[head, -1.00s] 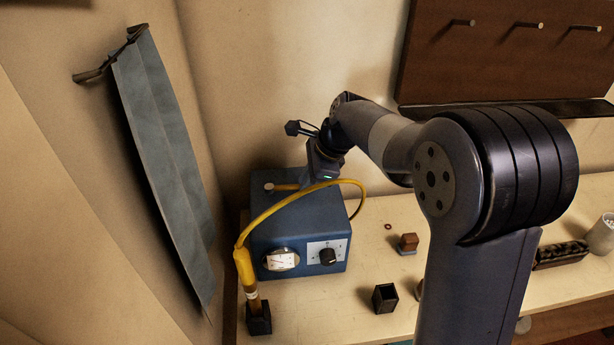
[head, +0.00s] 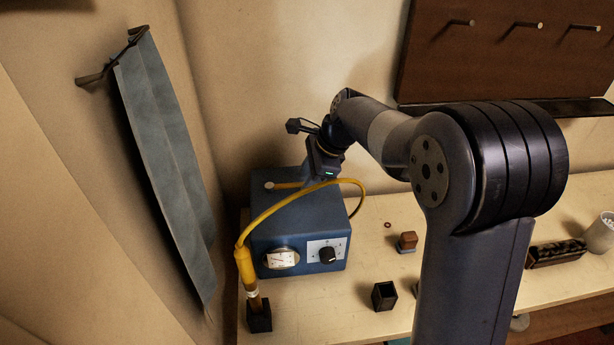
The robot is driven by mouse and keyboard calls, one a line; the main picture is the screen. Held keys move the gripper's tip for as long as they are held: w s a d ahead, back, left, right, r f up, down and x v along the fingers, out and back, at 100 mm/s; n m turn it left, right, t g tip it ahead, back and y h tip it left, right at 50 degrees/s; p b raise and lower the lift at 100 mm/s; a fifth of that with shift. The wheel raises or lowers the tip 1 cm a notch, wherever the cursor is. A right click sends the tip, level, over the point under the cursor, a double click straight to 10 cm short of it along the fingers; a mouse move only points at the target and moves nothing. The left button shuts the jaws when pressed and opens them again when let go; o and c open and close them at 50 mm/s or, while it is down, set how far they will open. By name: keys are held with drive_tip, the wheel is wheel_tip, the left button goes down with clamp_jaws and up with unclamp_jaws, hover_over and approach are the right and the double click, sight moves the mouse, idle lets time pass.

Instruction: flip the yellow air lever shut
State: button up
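The yellow air lever (head: 288,185) lies along the top of a blue box (head: 292,222), with a pale round pivot at its left end. My gripper (head: 312,184) is over the box top, at the right end of the lever. Its fingers are small and partly hidden by the yellow hose (head: 290,203), so I cannot tell whether they are open or touch the lever.
The hose arches over the box to a yellow-handled torch (head: 245,268) in a black holder (head: 259,318). A gauge (head: 281,259) and black knob (head: 327,255) are on the box front. A small dark cup (head: 384,296) and brown block (head: 407,240) stand right on the bench.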

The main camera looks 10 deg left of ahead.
drive_tip(key=v, duration=1)
drive_tip(key=shift+r+b, duration=0.3)
drive_tip(key=shift+b, duration=0.1)
drive_tip(key=shift+f, duration=0.1)
drive_tip(key=x, duration=1.1)
drive_tip(key=shift+s+d+p, duration=0.1)
drive_tip(key=shift+p, duration=0.25)
drive_tip(key=shift+s+f+m+b, duration=0.1)
drive_tip(key=shift+m+b, duration=0.3)
drive_tip(key=shift+b, duration=0.2)
drive_tip(key=shift+s+d+m+t+b, duration=0.1)
drive_tip(key=shift+s+m+t+b, duration=0.3)
drive_tip(key=shift+s+b, duration=0.05)
drive_tip(key=shift+r, duration=0.2)
drive_tip(key=shift+r, duration=0.1)
